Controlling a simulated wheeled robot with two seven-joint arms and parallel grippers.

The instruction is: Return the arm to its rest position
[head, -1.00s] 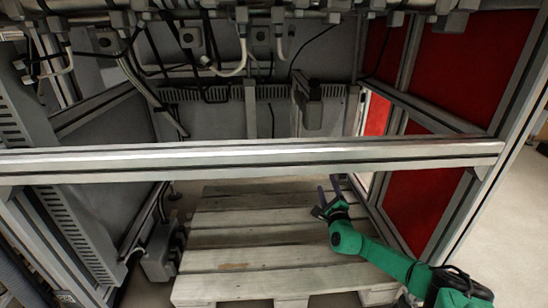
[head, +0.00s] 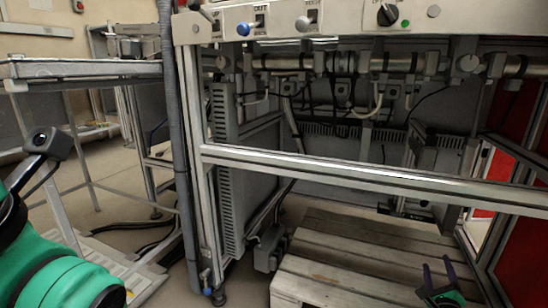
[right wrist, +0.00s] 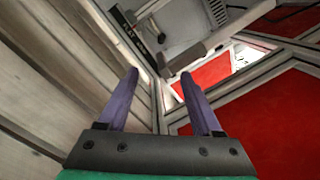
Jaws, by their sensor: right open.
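My right gripper (head: 437,268) is at the lower right of the head view, over the right part of the wooden pallet. Its two purple fingers stand apart with nothing between them. In the right wrist view the open fingers (right wrist: 158,75) point toward the frame corner and red panels, with pale planks along the left. Part of my green left arm (head: 60,272) fills the lower left corner of the head view; its fingers are not seen. No tape reel can be made out.
A metal crossbar (head: 350,174) spans the machine frame in front of the pallet (head: 345,262). A control panel (head: 340,20) with knobs is above. A metal table (head: 85,68) stands at the left, with cables on the floor below. Red panels (head: 525,245) close the right side.

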